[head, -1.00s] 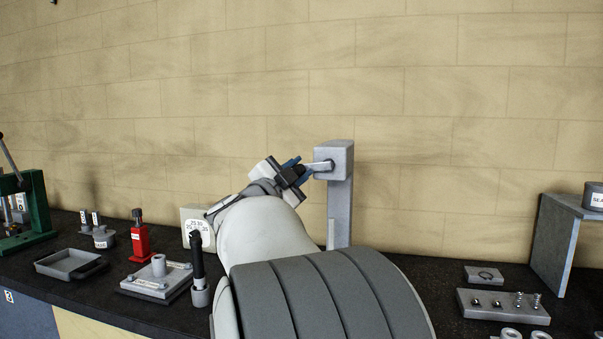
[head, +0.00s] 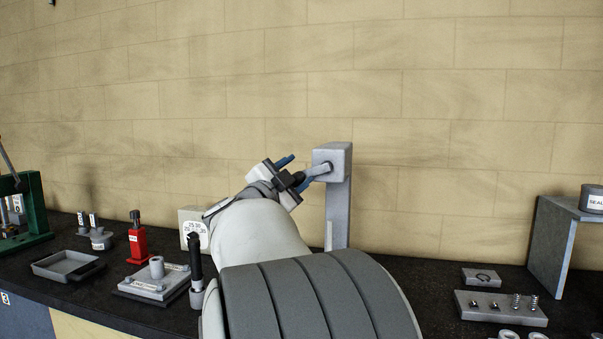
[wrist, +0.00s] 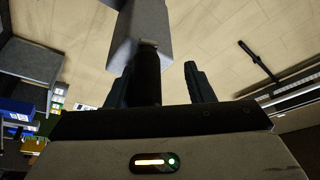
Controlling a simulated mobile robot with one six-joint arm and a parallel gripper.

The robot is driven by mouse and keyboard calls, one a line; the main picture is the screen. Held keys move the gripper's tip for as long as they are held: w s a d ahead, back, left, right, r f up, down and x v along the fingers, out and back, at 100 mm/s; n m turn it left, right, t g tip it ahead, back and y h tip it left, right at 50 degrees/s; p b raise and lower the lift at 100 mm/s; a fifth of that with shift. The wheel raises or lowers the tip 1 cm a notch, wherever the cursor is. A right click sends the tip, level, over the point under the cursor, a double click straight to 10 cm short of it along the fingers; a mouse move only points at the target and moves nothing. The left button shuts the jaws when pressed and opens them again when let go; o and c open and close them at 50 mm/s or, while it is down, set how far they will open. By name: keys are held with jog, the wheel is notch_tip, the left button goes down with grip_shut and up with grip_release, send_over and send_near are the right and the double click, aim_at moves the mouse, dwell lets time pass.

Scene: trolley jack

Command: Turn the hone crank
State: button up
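The hone stands upright against the wall, a grey post with a block-shaped head (head: 332,158). Its grey head also shows in the wrist view (wrist: 140,32). The dark crank handle (wrist: 147,78) extends from the head towards my gripper. My gripper (head: 304,168) is at the left side of the head, with blue fingers apart. In the wrist view my gripper (wrist: 160,82) has the handle between its fingers, close to the left finger, with a clear gap to the right one. Whether the left finger touches the handle is unclear. My arm hides the hone's base.
Left on the dark bench are a red bottle jack (head: 138,240), a plate fixture (head: 157,280), a black-handled tool (head: 195,265) and a tray (head: 68,265). Right are a spring block (head: 500,308) and a grey shelf (head: 560,240). The wall is close behind.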

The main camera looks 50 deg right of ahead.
jog(key=b+v, duration=0.1)
jog(key=v, duration=0.6)
jog(key=shift+a+b, duration=0.3)
jog(key=shift+a, duration=0.1)
jog(key=shift+f, duration=0.1)
